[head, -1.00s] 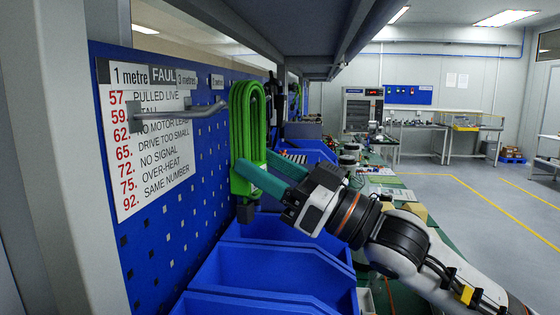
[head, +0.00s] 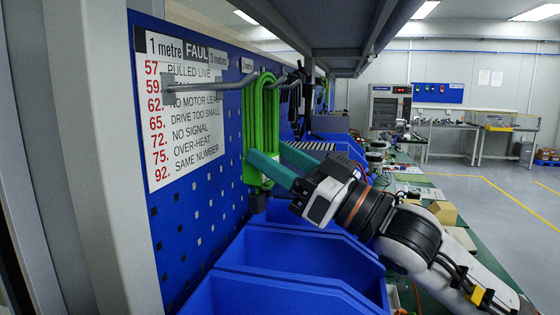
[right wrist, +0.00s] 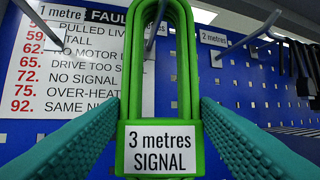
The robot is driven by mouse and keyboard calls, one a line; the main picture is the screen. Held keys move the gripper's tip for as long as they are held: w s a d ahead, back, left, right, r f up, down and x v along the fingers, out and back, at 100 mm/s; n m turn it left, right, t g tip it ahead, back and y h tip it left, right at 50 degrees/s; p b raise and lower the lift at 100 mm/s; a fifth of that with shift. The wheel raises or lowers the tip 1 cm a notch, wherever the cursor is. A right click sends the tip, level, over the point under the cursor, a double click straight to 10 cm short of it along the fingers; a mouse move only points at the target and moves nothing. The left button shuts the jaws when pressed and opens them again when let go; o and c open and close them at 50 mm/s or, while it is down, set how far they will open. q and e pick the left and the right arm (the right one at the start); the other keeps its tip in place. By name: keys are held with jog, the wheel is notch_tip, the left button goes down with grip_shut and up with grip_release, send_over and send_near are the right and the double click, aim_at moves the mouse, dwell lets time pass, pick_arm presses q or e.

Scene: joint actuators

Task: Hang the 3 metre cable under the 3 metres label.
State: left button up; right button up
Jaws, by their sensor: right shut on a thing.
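The green looped cable (head: 262,130) hangs upright in front of the blue pegboard. Its white tag reads "3 metres SIGNAL" (right wrist: 161,149) in the right wrist view. My right gripper (head: 262,172) is shut on the cable's lower part, with one teal finger on each side. A grey hook (head: 205,86) reaches across to the cable's top in the head view. I cannot tell whether the cable touches a hook. My left gripper is not in view.
A fault code sheet (head: 190,120) covers part of the board. Blue bins (head: 300,255) stand below, and a grey shelf (head: 320,35) hangs overhead. Dark items hang farther along the board, on the right in the wrist view (right wrist: 300,70).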

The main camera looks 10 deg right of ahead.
dwell(0.4)
jog(key=o, duration=1.2)
jog(key=shift+o, duration=0.2)
